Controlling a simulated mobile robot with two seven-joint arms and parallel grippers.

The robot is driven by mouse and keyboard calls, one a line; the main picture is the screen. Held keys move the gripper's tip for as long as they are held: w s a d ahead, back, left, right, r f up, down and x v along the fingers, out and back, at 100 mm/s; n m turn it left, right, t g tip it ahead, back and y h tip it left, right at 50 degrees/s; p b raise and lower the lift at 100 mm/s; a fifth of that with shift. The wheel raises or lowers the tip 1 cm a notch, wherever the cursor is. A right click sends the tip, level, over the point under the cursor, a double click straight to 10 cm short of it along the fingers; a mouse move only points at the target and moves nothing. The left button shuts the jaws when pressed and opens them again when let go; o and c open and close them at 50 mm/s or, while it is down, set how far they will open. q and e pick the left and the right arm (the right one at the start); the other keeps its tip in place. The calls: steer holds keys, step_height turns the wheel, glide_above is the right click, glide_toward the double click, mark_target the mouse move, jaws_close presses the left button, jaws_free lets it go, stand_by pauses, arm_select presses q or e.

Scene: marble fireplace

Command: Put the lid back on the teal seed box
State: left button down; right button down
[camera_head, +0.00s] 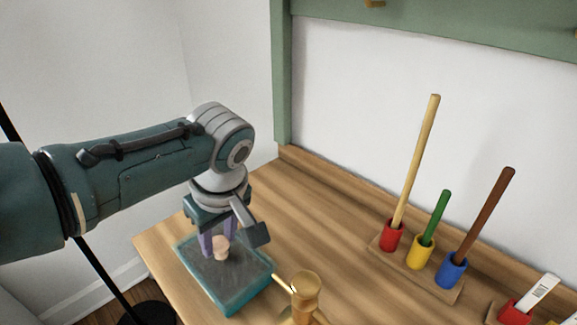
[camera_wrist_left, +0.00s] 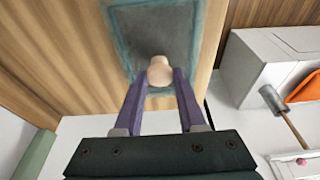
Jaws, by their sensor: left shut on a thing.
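The teal seed box (camera_head: 246,293) stands on the wooden worktop near its left edge. A dark grey lid (camera_head: 222,277) with a round pale wooden knob (camera_head: 221,254) lies flat over the box, framed by the teal rim. In the left wrist view, the lid (camera_wrist_left: 170,32) shows inside the teal border and the knob (camera_wrist_left: 160,70) is between my fingertips. My left gripper (camera_head: 215,246) points down with its purple fingers shut on the knob. I cannot tell whether the lid rests fully on the box or just above it. My right gripper is not in view.
A brass object (camera_head: 305,292) stands close to the box's right side. Farther right, a wooden rack (camera_head: 443,291) holds red, yellow and blue cups with upright sticks. Worktop (camera_head: 315,215) behind the box is clear. A green-framed panel (camera_head: 430,18) is on the wall.

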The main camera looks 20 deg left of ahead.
arm_select(q)
jaws_free()
stand_by(0.6)
step_height(320, 180, up, 7)
steer(key=p, duration=0.7)
stand_by(0.4)
jaws_close()
stand_by(0.8)
stand_by(0.5)
